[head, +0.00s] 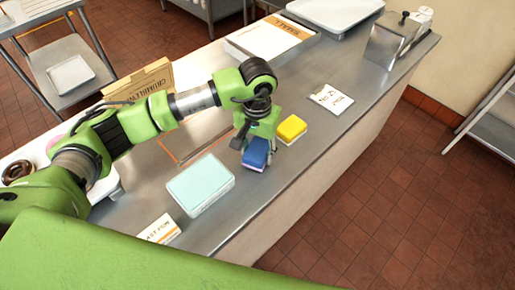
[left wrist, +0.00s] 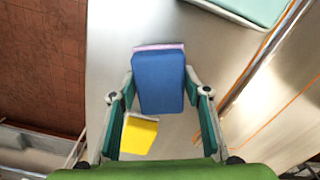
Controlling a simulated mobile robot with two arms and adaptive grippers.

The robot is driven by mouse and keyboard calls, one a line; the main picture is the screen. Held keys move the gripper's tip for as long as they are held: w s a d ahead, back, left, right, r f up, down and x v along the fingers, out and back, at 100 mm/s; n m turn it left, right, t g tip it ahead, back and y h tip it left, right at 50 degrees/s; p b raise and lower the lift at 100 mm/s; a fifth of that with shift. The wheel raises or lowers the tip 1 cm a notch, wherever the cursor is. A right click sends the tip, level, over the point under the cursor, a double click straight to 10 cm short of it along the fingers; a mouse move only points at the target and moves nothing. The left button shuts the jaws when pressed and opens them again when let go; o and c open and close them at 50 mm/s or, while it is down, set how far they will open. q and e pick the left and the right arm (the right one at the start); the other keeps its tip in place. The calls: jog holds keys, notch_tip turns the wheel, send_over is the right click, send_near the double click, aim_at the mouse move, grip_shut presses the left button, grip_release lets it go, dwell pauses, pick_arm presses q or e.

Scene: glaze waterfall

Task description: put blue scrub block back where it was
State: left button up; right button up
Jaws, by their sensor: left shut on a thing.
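The blue scrub block (head: 256,152) has a blue top and a pinkish layer at one edge. My left gripper (head: 258,147) is shut on it over the metal counter, beside a yellow block (head: 291,129). In the left wrist view the blue scrub block (left wrist: 159,82) sits between the two fingers of my left gripper (left wrist: 160,95). The yellow block (left wrist: 138,135) shows there just below it. I cannot tell whether the blue block touches the counter. My right gripper is not in view.
A pale blue-lidded box (head: 201,183) stands left of the blue block on the counter (head: 232,218). White cards (head: 331,98) lie right and front left. A cardboard box (head: 140,84), flat box (head: 268,38), tray (head: 335,12) and metal dispenser (head: 392,38) stand farther back.

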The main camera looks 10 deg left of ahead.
pick_arm(q)
jog(key=shift+f, duration=0.75)
jog(key=o, duration=1.1)
jog(key=shift+c, duration=0.2)
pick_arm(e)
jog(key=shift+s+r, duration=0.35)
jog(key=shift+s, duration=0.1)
pick_arm(q)
jog(key=shift+r, duration=0.1)
